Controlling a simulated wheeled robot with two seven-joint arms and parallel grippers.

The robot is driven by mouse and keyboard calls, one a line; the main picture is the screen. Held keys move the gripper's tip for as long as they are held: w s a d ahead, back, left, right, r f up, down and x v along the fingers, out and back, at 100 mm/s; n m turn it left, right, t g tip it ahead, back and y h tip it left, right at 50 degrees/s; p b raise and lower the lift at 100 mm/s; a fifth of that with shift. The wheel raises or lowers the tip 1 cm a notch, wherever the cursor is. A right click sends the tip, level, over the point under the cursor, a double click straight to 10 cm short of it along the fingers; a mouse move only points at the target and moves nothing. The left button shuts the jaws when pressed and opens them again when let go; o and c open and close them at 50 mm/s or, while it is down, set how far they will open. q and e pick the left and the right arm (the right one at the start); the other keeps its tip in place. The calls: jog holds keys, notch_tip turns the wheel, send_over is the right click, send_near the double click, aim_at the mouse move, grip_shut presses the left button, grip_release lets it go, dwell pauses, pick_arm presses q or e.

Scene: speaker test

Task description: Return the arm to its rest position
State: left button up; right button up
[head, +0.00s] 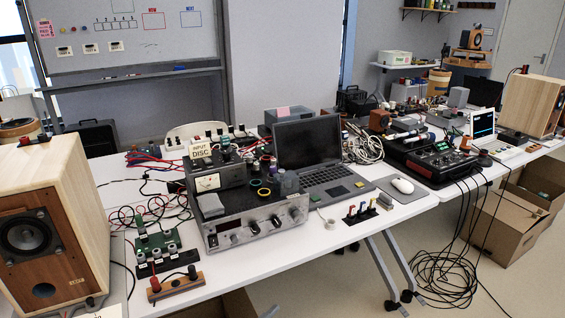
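Neither of my grippers and neither of my arms shows in the head view. The white table (345,235) in front of me holds a wooden loudspeaker (75,180) at the left. A silver amplifier (255,230) with black knobs stands right of it, with smaller devices on top. An open laptop (307,145) stands behind and right of the amplifier.
A green circuit board (158,240) and a wooden terminal block (175,286) lie near the front edge. A white mouse (402,186) is on the right. A second wooden loudspeaker (531,104) stands far right. Cables (445,268) and cardboard boxes (505,225) are on the floor.

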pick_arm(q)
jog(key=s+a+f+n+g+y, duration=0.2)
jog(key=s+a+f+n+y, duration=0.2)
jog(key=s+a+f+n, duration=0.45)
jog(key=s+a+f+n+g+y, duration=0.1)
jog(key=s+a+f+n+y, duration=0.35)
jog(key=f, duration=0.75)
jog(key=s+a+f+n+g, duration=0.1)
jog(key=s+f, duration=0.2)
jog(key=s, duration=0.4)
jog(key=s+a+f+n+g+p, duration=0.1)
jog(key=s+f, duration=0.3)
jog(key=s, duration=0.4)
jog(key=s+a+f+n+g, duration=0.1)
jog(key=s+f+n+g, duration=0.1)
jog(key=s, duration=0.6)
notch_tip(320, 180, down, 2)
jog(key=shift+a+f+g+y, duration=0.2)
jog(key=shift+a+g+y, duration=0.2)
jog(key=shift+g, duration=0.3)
